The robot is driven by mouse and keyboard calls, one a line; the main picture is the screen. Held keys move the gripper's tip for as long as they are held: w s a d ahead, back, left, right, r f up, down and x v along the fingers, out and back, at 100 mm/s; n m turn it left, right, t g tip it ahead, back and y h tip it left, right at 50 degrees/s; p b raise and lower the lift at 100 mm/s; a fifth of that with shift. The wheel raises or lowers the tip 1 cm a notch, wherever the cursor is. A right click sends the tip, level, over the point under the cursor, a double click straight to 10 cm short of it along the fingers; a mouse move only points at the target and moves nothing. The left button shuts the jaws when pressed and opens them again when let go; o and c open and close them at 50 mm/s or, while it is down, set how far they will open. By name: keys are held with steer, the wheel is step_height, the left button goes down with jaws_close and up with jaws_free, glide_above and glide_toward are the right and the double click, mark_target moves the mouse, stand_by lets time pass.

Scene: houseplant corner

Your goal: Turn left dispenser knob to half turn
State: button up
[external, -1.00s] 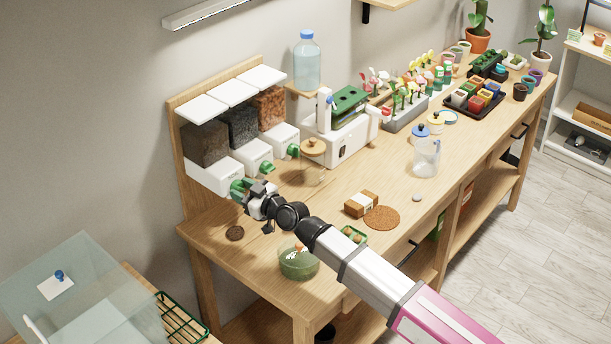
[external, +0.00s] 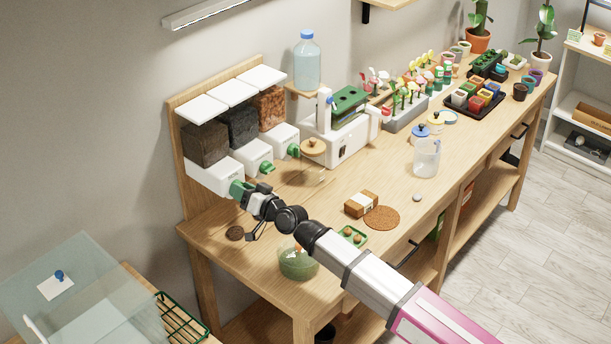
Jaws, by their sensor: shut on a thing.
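The left dispenser (external: 214,176) is a white box with a hopper of dark brown material (external: 205,143) above it, fixed to a wooden back panel. Its green knob (external: 237,189) sticks out at the front right. My gripper (external: 246,194) is at this knob and shut on it. The fingers hide part of the knob, and its exact angle is hard to tell. The middle dispenser's green knob (external: 267,167) and the right dispenser's green knob (external: 293,150) are clear of my gripper.
A green glass bowl (external: 298,262) stands near the front edge under my arm, beside a small green tray (external: 352,237). A lidded glass jar (external: 313,165) stands to the right.

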steer(key=shift+m, duration=0.5)
steer(key=o, duration=0.9)
steer(key=shift+s, duration=0.1)
steer(key=v, duration=1)
steer(key=shift+s+d+f, duration=0.1)
steer(key=shift+s+d, duration=0.1)
steer(key=shift+d, duration=0.1)
